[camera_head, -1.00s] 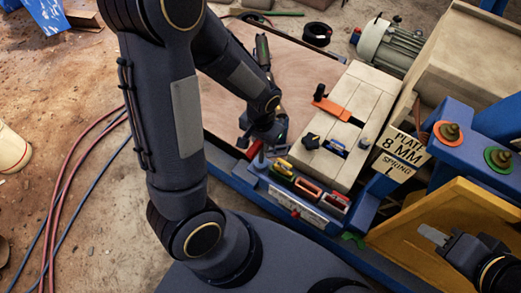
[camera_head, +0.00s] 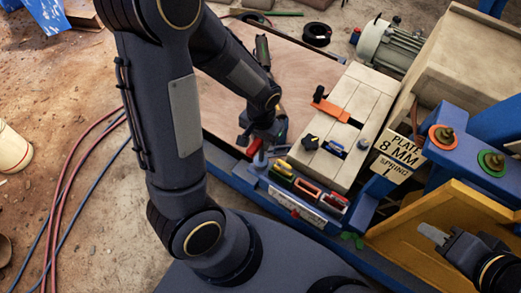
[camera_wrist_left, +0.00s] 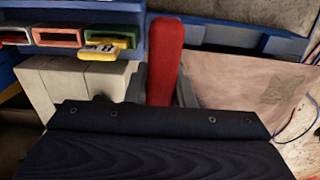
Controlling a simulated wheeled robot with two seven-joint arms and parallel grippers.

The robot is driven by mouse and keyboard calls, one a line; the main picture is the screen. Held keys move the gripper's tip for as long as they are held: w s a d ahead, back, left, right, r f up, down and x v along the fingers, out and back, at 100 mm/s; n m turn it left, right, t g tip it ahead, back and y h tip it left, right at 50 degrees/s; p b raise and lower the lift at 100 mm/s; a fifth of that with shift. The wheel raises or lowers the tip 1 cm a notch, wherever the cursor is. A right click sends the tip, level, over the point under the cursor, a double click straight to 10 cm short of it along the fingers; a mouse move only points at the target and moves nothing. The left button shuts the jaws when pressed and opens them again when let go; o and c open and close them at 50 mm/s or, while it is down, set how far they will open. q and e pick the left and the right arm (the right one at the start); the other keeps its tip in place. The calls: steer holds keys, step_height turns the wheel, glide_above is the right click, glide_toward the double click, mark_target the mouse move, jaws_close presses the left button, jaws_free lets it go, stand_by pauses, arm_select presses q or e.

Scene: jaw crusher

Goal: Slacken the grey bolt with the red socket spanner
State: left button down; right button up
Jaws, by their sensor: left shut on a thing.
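My left gripper (camera_head: 258,143) is near the left end of the blue frame, at the board's edge. It is shut on the red socket spanner (camera_head: 254,147), of which only a small red part shows in the head view. In the left wrist view the red handle (camera_wrist_left: 165,60) stands between the fingers and points away from the palm. A small grey post (camera_head: 260,160) is just below the gripper; I cannot tell if it is the grey bolt or if the spanner touches it. My right gripper (camera_head: 433,234) is at the lower right, away from the spanner; its jaw opening is unclear.
A rack with coloured slots (camera_head: 305,188) is just right of my left gripper. Beyond it lies a pale block (camera_head: 325,162) with an orange bar (camera_head: 330,108). A yellow panel (camera_head: 415,225) is near my right gripper. The brown board (camera_head: 215,105) is mostly clear.

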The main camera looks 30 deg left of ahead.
arm_select(q)
steer(key=shift+r+p, duration=0.3)
steer(key=shift+r, duration=0.15)
steer(key=shift+r+p, duration=0.55)
steer(key=shift+r, duration=0.15)
stand_by(0.7)
